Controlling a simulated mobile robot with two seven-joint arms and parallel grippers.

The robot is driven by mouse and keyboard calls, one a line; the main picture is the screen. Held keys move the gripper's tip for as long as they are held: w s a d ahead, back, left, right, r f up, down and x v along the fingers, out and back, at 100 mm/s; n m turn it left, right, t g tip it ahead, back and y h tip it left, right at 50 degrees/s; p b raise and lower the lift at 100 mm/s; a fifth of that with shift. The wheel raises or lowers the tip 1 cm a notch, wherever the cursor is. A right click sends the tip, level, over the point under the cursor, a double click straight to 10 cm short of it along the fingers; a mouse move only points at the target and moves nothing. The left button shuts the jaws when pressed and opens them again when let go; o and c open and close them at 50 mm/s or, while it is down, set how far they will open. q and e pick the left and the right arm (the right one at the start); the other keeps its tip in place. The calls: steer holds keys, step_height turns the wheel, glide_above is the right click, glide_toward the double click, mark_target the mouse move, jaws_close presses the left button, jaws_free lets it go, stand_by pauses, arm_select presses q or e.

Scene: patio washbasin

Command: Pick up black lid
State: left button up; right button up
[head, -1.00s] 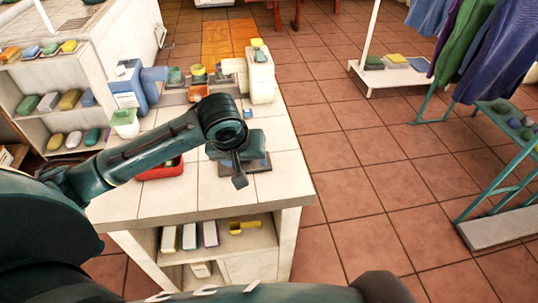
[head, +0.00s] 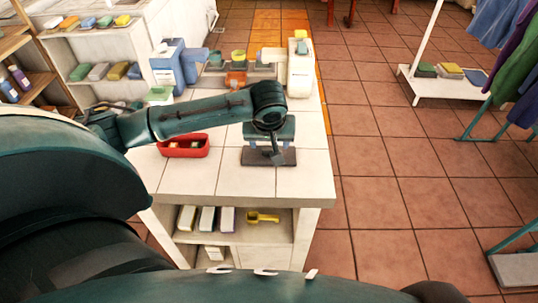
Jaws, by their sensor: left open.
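A dark, flat rectangular piece (head: 254,158) lies on the white tiled counter, near its front right. It may be the black lid, but I cannot tell for certain. My left gripper (head: 275,156) is open and points down over this dark piece. One finger shows in front of it; the other is hidden. I cannot tell whether the finger touches it. A grey-green block-like shape shows behind my wrist, above the dark piece, partly covered. My right gripper is not in view.
A red tray (head: 183,152) with small pieces stands left of the dark piece. A blue dispenser (head: 166,68) and a cream container (head: 300,70) stand farther back. A yellow scoop (head: 262,217) lies on the shelf below.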

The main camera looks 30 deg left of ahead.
mark_target(269, 149)
arm_select(q)
steer(key=x, duration=0.4)
steer(key=shift+w+a+f, duration=0.2)
steer(key=shift+f, duration=0.05)
steer(key=c, duration=1.1)
